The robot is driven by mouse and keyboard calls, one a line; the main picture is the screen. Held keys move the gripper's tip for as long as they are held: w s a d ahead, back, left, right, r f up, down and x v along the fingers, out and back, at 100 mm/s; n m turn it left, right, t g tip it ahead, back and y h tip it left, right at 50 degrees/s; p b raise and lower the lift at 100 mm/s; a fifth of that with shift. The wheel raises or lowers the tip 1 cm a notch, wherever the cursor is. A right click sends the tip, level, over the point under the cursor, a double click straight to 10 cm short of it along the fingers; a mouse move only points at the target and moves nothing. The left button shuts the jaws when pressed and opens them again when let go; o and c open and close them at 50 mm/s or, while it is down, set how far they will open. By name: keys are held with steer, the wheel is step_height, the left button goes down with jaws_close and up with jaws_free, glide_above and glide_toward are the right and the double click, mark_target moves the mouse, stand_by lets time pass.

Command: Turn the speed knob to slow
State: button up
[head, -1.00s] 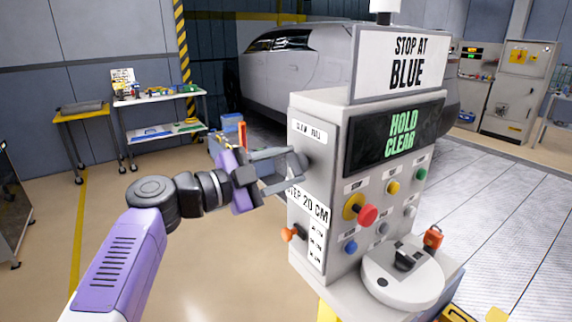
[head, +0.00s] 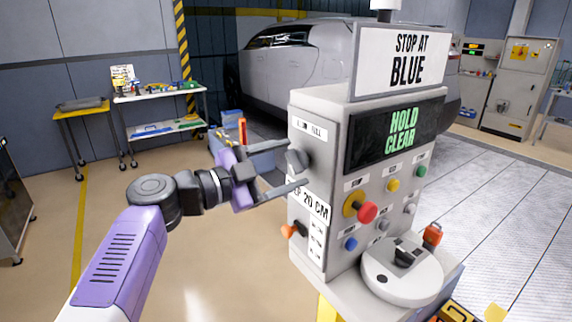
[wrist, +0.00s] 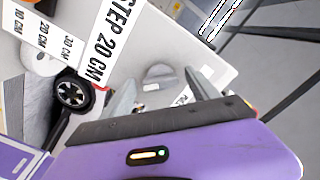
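The grey speed knob (head: 296,160) sits on the left side face of the console (head: 312,247), below a small label (head: 311,129). In the wrist view the knob (wrist: 160,76) shows as a round disc with a raised bar. I cannot tell which setting it points to. My gripper (head: 293,166) is open, one finger above the knob and one below it in the head view. In the wrist view my gripper (wrist: 163,92) has a finger on each side of the knob, with a gap at both sides. It holds nothing.
The console front has a red stop button (head: 367,212), several coloured buttons and a screen (head: 398,135) reading HOLD CLEAR. An orange knob (head: 290,231) sticks out lower on the side face. A grey vehicle (head: 290,75) stands behind. The floor to the left is open.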

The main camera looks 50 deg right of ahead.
steer(key=b+v, duration=0.2)
steer(key=v, duration=0.5)
steer(key=shift+a, duration=0.4)
steer(key=shift+w, duration=0.1)
